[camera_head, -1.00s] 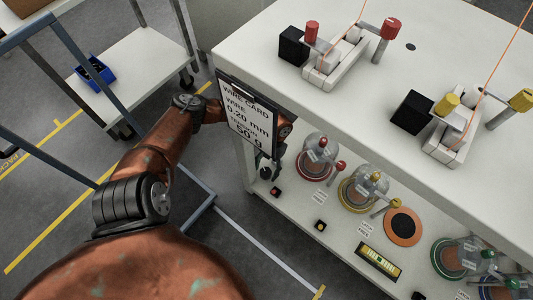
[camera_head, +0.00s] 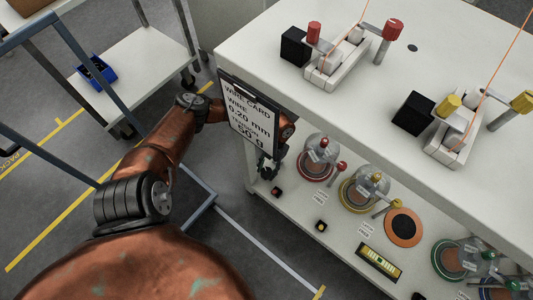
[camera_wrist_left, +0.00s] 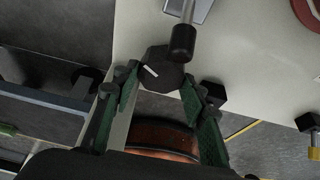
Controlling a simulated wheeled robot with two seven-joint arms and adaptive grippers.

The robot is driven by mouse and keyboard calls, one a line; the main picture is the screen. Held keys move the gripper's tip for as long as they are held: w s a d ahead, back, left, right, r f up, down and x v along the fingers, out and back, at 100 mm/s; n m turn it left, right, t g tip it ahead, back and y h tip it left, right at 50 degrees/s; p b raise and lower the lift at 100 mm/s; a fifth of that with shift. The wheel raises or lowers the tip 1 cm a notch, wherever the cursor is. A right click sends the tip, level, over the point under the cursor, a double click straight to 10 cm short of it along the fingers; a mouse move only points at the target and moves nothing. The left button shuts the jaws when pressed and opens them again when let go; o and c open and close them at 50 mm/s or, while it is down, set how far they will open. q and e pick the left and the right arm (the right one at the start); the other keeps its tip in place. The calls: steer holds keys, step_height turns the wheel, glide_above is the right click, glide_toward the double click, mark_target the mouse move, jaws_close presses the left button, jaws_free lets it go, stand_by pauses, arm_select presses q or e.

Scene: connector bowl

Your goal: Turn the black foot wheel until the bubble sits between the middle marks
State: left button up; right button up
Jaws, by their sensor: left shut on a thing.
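The black foot wheel (camera_wrist_left: 160,70), with a short white mark on its face, sits between the green-padded fingers of my left gripper (camera_wrist_left: 160,94) in the left wrist view. The gripper is shut on it. In the head view my left gripper (camera_head: 268,168) is at the lower shelf's left corner, partly hidden by the wire card, and the wheel cannot be made out. The level vial (camera_head: 380,261), yellow-green in a dark frame, lies on the lower shelf. Its bubble is too small to place against the marks. My right gripper is not in view.
The wire card (camera_head: 247,108) hangs at the bench (camera_head: 250,45) corner, close to my left forearm. Glass-domed spools (camera_head: 320,152) and small buttons (camera_head: 277,191) stand on the lower shelf. A cart (camera_head: 130,60) with a blue bin (camera_head: 97,72) stands at the left.

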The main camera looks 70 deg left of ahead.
arm_select(q)
steer(key=shift+m+y, duration=0.3)
steer(key=shift+m, duration=0.7)
steer(key=shift+m+g+y, duration=0.4)
steer(key=shift+m+y, duration=0.3)
steer(key=shift+m, duration=1)
steer(key=o, duration=1.2)
steer(key=shift+c, duration=0.2)
steer(key=v, duration=1.2)
steer(key=shift+s, duration=0.1)
